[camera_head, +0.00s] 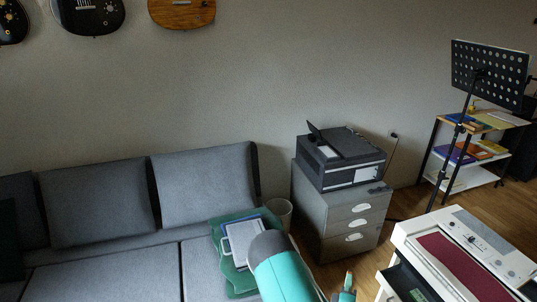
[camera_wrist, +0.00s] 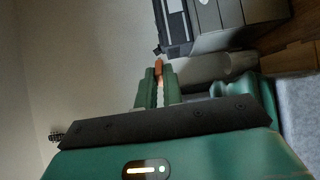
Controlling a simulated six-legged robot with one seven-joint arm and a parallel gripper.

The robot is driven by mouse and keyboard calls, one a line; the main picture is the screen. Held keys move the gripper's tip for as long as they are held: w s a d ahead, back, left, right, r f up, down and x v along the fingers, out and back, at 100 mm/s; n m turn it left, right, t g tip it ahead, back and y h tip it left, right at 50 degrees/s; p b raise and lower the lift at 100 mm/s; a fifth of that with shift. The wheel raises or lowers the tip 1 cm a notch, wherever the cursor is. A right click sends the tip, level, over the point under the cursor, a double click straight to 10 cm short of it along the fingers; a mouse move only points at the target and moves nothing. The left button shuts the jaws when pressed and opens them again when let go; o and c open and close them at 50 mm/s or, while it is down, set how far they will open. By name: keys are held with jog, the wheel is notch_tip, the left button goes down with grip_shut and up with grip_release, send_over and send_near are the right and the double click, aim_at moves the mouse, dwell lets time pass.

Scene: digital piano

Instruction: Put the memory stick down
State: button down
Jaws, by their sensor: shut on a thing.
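The memory stick shows as a small orange-brown piece (camera_wrist: 158,65) between the fingertips in the wrist view. My gripper (camera_wrist: 157,82) is shut on it, and the fingers hide most of it.
A black printer (camera_head: 340,158) stands on the cabinet. A bin (camera_head: 280,210) stands between cabinet and grey sofa (camera_head: 130,250). A white digital piano (camera_head: 402,232) and music stand (camera_head: 490,72) are at right.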

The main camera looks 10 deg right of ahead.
jog(key=w+a+r+n+y, duration=0.1)
jog(key=a+n+y, duration=0.1)
jog(key=a, duration=0.4)
jog(key=w+a+r+n+t+y, duration=0.1)
jog(key=w+a+r+y, duration=0.1)
jog(key=a, duration=0.5)
jog(key=w+a+r+n+t+y, duration=0.1)
jog(key=a+n+y, duration=0.1)
jog(key=a+y, duration=0.2)
jog(key=a, duration=0.2)
jog(key=shift+w+a+r+n, duration=0.25)
jog(key=shift+a+r+n, duration=0.05)
jog(key=shift+a, duration=0.05)
jog(key=shift+a, duration=0.15)
